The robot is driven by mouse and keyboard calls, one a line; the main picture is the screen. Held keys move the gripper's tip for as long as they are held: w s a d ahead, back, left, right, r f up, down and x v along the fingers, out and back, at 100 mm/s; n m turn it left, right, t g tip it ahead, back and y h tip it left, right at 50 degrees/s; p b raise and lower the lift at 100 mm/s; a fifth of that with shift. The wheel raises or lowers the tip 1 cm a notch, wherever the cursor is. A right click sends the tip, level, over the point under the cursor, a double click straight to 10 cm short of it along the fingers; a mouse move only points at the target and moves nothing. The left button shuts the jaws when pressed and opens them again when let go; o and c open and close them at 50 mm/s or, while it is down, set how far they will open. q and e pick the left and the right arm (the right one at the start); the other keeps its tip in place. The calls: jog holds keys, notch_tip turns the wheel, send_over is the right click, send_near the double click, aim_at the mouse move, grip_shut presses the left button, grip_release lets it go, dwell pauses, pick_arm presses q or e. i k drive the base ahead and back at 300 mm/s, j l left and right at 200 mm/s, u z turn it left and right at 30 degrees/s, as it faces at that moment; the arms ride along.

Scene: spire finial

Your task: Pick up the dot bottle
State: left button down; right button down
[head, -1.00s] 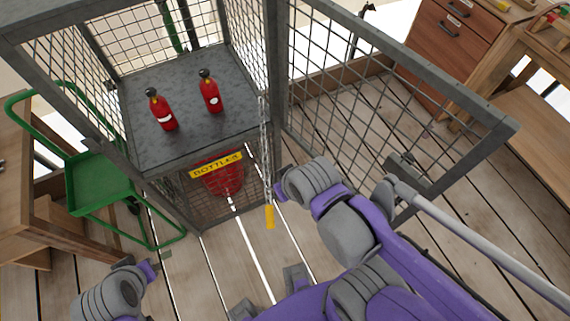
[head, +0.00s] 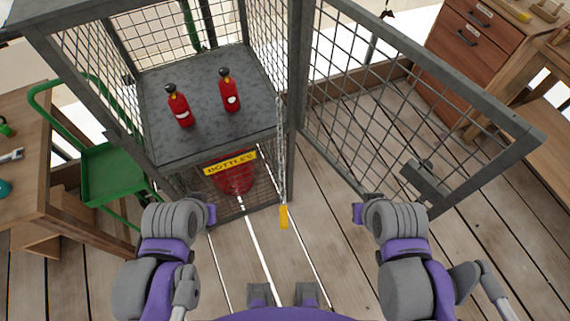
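Two red bottles with dark caps stand upright on the grey shelf (head: 205,140) of the open wire cage. The dot bottle (head: 231,92) is the right one and has a round white mark. The other bottle (head: 180,107), to its left, has a wider white label. My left gripper (head: 209,213) is in front of the cage, below the shelf in the picture. My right gripper (head: 360,212) is right of the cage front, near the open door. Both are apart from the bottles; their finger openings are hard to make out.
The cage door (head: 400,110) stands open to the right. A yellow "BOTTLES" sign (head: 231,164) hangs under the shelf, and a chain with a yellow tag (head: 284,216) hangs at the front. A green cart (head: 105,170) and a wooden bench (head: 40,150) stand left.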

aim_at(227, 84)
jog(key=i+j+u, duration=0.2)
jog(key=i+u, duration=0.55)
jog(key=i+j, duration=0.05)
